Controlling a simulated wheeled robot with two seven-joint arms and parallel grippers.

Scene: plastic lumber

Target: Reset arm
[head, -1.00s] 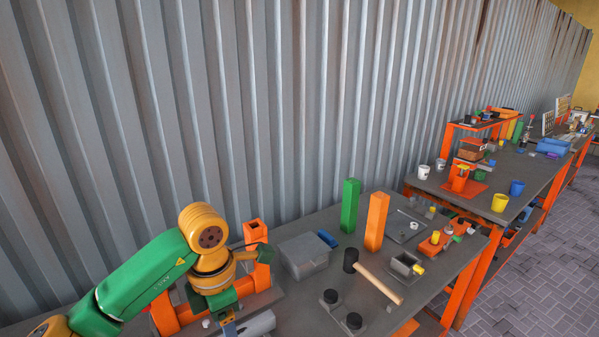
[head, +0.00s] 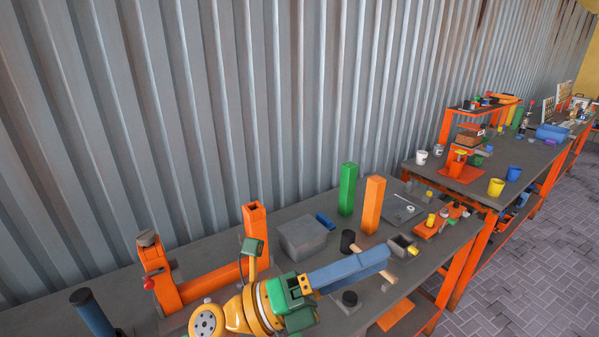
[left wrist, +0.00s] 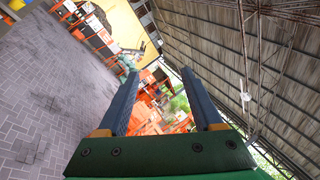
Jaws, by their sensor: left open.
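My left gripper (head: 382,260) is over the near part of the bench, its blue fingers pointing right in the head view. It crosses in front of a mallet (head: 347,241), hiding part of its wooden handle. In the left wrist view the two fingers of the left gripper (left wrist: 158,75) are spread wide, with nothing between them. The fingers point out over the room, with the floor on the left and the roof on the right. My right gripper is not in view.
The bench (head: 290,209) holds a grey box (head: 303,238), a green post (head: 348,189), an orange post (head: 373,204) and an orange frame (head: 205,283). A black disc (head: 349,298) lies below the fingers. A corrugated wall (head: 250,100) runs behind. A second bench (head: 430,183) stands farther right.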

